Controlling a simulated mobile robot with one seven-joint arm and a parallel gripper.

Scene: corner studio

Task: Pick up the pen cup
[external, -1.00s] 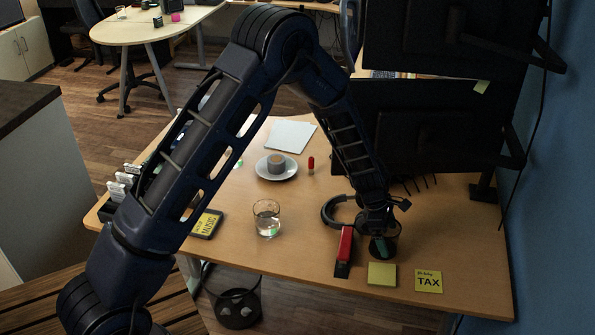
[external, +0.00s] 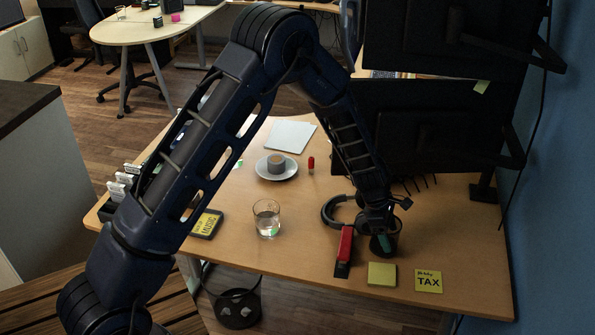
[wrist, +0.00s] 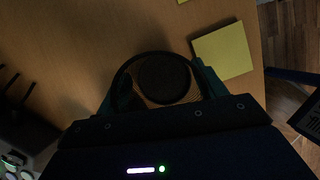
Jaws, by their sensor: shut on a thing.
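The pen cup (external: 387,249) is a small dark round cup near the front right of the desk, partly hidden behind my gripper. In the wrist view the cup (wrist: 137,68) shows from above, with a dark rim, mesh-like wall and dark round bottom; I see no pens in it. My gripper (external: 384,240) points down at the cup. In the wrist view the teal fingers of my gripper (wrist: 161,88) sit on either side of the cup, shut on it. I cannot tell whether its base is clear of the desk.
A red-and-black stapler (external: 344,252) and headphones (external: 333,211) lie close left of the cup. Yellow sticky notes (external: 382,274) and a TAX note (external: 428,281) lie in front. A water glass (external: 266,219) stands further left. Monitors (external: 440,125) stand behind the arm.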

